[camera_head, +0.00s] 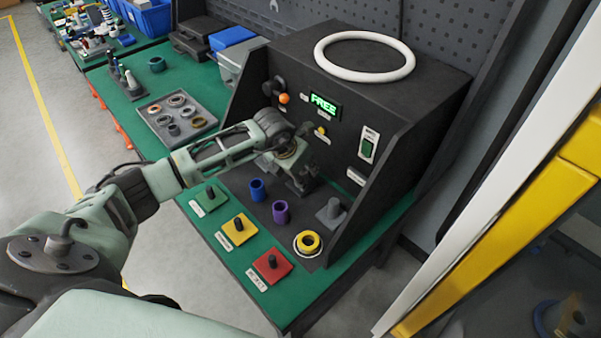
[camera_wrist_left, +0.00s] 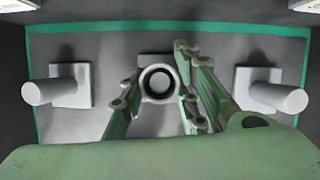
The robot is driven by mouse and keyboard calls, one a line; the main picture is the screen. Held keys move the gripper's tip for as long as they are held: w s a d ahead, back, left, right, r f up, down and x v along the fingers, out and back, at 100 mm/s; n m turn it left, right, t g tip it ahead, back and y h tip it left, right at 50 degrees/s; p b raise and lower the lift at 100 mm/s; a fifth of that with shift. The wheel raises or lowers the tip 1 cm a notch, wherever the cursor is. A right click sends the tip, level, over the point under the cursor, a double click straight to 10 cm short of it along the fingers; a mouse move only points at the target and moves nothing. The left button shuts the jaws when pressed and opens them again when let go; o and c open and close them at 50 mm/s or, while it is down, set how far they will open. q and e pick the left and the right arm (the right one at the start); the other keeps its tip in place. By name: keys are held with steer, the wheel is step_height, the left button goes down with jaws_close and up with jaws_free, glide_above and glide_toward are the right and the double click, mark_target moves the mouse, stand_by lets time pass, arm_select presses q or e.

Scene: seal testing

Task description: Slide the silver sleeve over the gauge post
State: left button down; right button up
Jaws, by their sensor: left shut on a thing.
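In the left wrist view a silver sleeve (camera_wrist_left: 158,99) sits end-on between the two green fingers of my left gripper (camera_wrist_left: 157,88), which is shut on it. A dark ring and a grey round surface show inside its rim. I cannot tell whether that surface is the gauge post's top, or how far the sleeve is over any post. In the head view my left gripper (camera_head: 299,173) points down inside the black test bench (camera_head: 410,85), hiding the sleeve. A grey post on a square base (camera_head: 331,211) stands to its right. My right gripper is not in view.
Blue (camera_head: 258,190) and purple (camera_head: 280,212) sleeves and a yellow ring (camera_head: 308,243) stand near the gripper. Green, yellow and red plates (camera_head: 272,265) line the front. Grey posts flank the sleeve left (camera_wrist_left: 50,90) and right (camera_wrist_left: 280,96) in the wrist view.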

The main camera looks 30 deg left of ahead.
arm_select(q)
steer(key=c, duration=1.3)
jaws_free()
steer(key=shift+o, duration=0.2)
step_height(320, 180, up, 9)
steer(key=p, duration=0.5)
steer(key=shift+p, duration=0.35)
steer(key=shift+s+a+f, duration=0.1)
